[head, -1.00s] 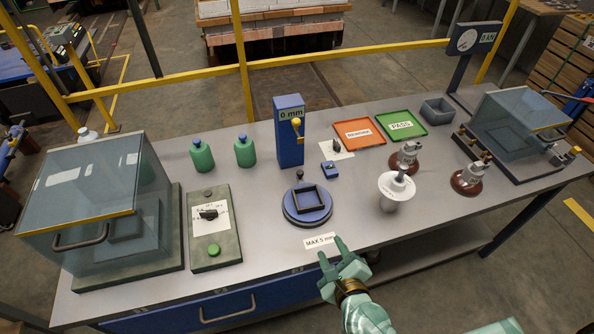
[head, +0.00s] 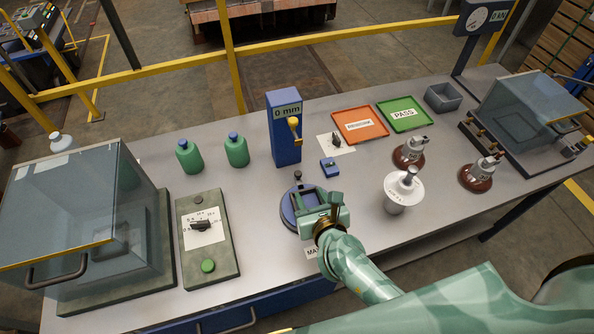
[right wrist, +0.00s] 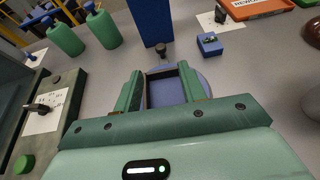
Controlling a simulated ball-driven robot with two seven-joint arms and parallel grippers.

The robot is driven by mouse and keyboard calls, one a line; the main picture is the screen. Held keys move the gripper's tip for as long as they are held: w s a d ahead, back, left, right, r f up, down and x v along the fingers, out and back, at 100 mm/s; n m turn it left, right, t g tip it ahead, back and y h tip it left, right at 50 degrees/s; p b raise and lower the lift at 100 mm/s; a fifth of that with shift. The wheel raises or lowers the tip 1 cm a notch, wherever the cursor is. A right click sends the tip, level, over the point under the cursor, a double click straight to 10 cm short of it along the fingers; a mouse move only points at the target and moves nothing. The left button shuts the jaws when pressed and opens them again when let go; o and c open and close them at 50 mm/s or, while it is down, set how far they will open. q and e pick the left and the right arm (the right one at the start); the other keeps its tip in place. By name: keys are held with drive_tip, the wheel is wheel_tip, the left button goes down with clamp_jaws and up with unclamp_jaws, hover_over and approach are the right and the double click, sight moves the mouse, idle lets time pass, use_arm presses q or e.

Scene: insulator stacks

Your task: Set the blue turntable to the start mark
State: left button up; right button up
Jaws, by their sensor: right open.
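The blue turntable (head: 287,208) is a round disc on the table, with a dark square frame on top that also shows in the right wrist view (right wrist: 165,76). A small dark knob (head: 298,175) stands at its far edge. My right gripper (head: 320,197) is over the turntable, open, and hides its right part. In the right wrist view the gripper's two green fingers (right wrist: 161,92) stand on either side of the square frame; I cannot tell whether they touch it. No start mark can be made out. My left gripper is not in view.
A blue gauge post (head: 285,130) reading 0 mm stands behind the turntable, with a small blue box (head: 329,168) beside it. A dial panel (head: 208,240) and green bottles (head: 190,157) are to the left.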

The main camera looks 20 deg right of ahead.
sight(299, 174)
drive_tip(key=b+x, duration=0.2)
drive_tip(key=x, duration=0.9)
drive_tip(key=shift+w+d+f+b, duration=0.1)
drive_tip(key=shift+w+f+b, duration=0.1)
drive_tip(key=shift+f+b, duration=0.15)
drive_tip(key=shift+w, duration=0.45)
clamp_jaws()
